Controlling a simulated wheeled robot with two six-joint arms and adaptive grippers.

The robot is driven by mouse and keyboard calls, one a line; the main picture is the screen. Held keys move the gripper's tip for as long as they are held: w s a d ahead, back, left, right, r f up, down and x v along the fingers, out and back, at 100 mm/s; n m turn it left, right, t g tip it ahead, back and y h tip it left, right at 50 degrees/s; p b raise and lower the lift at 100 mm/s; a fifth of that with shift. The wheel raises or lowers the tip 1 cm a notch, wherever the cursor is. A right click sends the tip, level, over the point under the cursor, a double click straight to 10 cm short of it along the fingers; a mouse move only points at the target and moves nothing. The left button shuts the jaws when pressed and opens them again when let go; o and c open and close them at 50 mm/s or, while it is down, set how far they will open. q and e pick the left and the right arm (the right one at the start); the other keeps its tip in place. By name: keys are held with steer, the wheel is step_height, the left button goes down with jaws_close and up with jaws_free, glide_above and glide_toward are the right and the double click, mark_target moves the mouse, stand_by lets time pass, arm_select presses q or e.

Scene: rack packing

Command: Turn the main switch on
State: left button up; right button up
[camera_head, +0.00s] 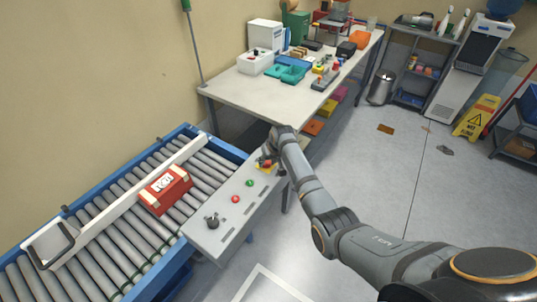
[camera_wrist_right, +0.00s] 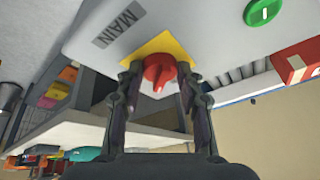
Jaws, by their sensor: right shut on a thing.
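The main switch (camera_wrist_right: 158,70) is a red rotary knob on a yellow plate, next to a label reading MAIN, in the right wrist view. A small light mark on the knob points toward the bottom of that view. In the head view the switch (camera_head: 265,166) sits at the far end of the light grey control panel (camera_head: 223,235), partly hidden by the gripper. My right gripper (camera_wrist_right: 159,78) is shut on the knob, with one finger on each side. It also shows over the panel's far end in the head view (camera_head: 271,161). My left gripper is not in view.
The panel also bears a green button (camera_head: 249,183), a red button (camera_head: 235,199) and a black joystick (camera_head: 212,222). Beside it runs a roller conveyor (camera_head: 105,245) with a red box (camera_head: 165,190). A cluttered workbench (camera_head: 232,88) stands behind. The floor at right is mostly clear.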

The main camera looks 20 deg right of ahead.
steer(key=shift+a+r+m+h+p, duration=0.15)
steer(key=shift+m+h+p, duration=0.25)
steer(key=shift+m, duration=0.5)
steer(key=shift+a+m+h+p, duration=0.1)
steer(key=shift+m+h+p, duration=0.25)
steer(key=shift+m, duration=0.55)
steer(key=shift+a+f+m+h, duration=0.15)
steer(key=shift+m+h, duration=0.3)
steer(key=shift+m, duration=0.75)
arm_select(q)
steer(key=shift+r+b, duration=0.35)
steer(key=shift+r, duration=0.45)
arm_select(e)
steer(key=shift+m+h, duration=0.3)
steer(key=shift+m, duration=0.9)
steer(key=o, duration=1.2)
steer(key=shift+w, duration=0.1)
steer(key=shift+c, duration=0.2)
